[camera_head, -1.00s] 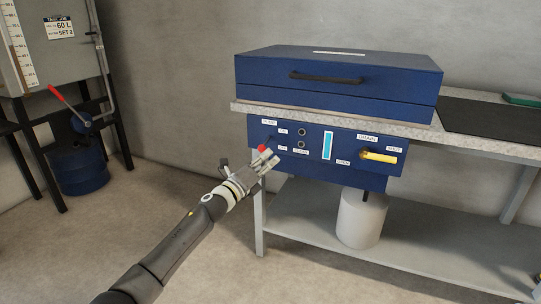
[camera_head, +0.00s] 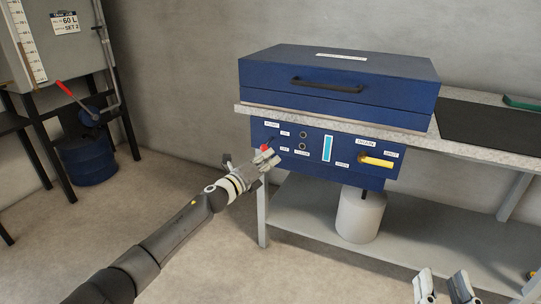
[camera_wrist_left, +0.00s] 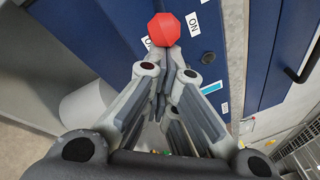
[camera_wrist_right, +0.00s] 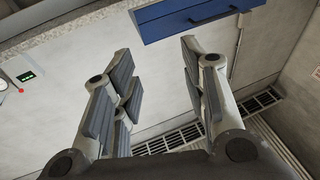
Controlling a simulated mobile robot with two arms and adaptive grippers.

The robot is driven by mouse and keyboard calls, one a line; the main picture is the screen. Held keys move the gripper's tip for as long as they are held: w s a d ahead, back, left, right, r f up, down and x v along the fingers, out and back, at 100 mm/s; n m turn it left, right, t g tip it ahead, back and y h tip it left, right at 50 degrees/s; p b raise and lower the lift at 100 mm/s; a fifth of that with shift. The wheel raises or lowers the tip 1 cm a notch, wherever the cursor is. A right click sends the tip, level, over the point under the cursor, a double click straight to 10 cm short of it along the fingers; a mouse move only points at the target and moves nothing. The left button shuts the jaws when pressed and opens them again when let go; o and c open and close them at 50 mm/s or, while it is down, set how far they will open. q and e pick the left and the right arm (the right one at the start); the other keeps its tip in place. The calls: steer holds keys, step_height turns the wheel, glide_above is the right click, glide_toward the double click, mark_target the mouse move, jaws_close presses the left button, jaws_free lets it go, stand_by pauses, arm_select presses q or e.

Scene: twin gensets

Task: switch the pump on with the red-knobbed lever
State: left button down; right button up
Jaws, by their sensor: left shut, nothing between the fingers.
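The red knob (camera_head: 264,147) of the pump lever stands out from the left end of the blue control panel (camera_head: 312,168), by the PUMP, ON and OFF labels. My left gripper (camera_head: 267,158) is shut and empty, its fingertips at the knob, just below it in the head view. In the left wrist view the knob (camera_wrist_left: 164,29) shows just beyond the closed fingertips (camera_wrist_left: 170,55), beside the ON label (camera_wrist_left: 193,24). They look touching or nearly so. The lever's shaft is mostly hidden. My right gripper (camera_head: 445,285) is open and empty, low at the right, away from the panel.
The yellow drain handle (camera_head: 376,161) and a blue gauge strip (camera_head: 327,147) are on the same panel. A blue lidded box (camera_head: 335,85) sits on the bench above, and a white canister (camera_head: 360,217) stands below. Another red-handled lever (camera_head: 64,88) is on the left stand.

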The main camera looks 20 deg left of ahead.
arm_select(q)
steer(key=r+p, duration=0.1)
steer(key=p, duration=0.3)
steer(key=shift+s+a+g, duration=0.1)
steer(key=shift+s+g, duration=0.05)
steer(key=shift+g, duration=0.15)
arm_select(e)
steer(key=s+d+f+g+h, duration=0.1)
steer(key=s+d+f+g, duration=0.1)
steer(key=f+g, duration=0.3)
steer(key=s+d+f+g+h, duration=0.2)
steer(key=s+f+g, duration=0.3)
steer(key=f, duration=0.7)
steer(key=shift+s+d+m+g, duration=0.25)
steer(key=shift+m+g, duration=0.05)
steer(key=shift+g, duration=0.5)
steer(key=shift+w+f, duration=0.1)
